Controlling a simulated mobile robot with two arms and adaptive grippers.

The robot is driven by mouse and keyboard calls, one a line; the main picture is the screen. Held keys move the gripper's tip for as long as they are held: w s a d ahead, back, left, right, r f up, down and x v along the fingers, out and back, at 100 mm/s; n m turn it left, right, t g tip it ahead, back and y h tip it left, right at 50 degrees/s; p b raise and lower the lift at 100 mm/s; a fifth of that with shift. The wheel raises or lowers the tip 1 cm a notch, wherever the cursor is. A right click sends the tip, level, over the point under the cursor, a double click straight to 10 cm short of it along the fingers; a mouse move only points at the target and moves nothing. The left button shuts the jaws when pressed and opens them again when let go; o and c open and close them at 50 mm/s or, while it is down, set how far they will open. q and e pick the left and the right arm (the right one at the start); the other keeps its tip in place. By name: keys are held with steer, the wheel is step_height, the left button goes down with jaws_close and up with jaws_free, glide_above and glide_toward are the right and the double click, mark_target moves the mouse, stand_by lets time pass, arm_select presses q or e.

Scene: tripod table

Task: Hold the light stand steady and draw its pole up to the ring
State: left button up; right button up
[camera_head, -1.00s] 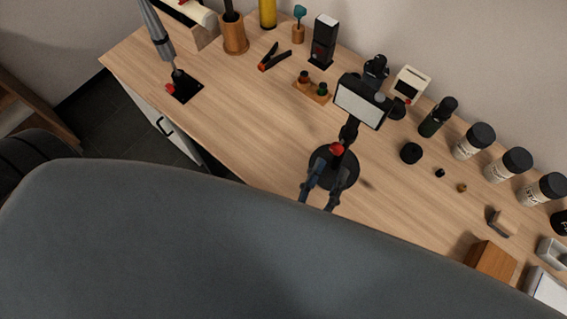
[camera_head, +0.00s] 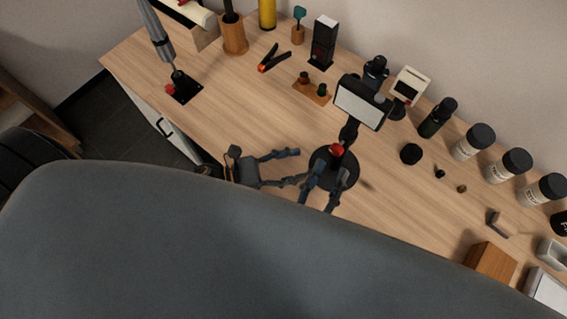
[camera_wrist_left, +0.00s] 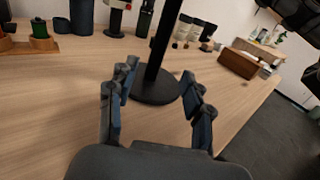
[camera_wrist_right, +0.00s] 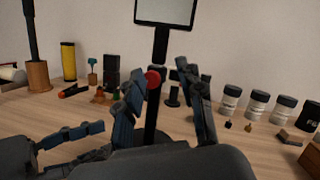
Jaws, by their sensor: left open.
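The light stand has a round black base (camera_head: 350,183), a dark pole (camera_wrist_left: 158,50), a red knob (camera_head: 337,150) and a lit panel (camera_head: 360,104) on top. It stands upright on the table. My right gripper (camera_head: 334,168) is at the pole, below the red knob; in the right wrist view (camera_wrist_right: 160,85) its fingers are apart, with the pole and knob between or just beyond them. My left gripper (camera_head: 298,166) is open and empty, left of the base. In the left wrist view (camera_wrist_left: 160,80) its fingers point at the lower pole. I cannot make out the ring.
A small black cylinder (camera_head: 411,153) lies right of the base, with several lidded jars (camera_head: 469,142) beyond. A wooden tray with bottles (camera_head: 312,92) and a black box (camera_head: 323,42) stand behind.

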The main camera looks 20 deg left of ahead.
arm_select(q)
steer(key=x, duration=1.1)
steer(key=shift+w+d, duration=0.2)
steer(key=shift+d, duration=0.05)
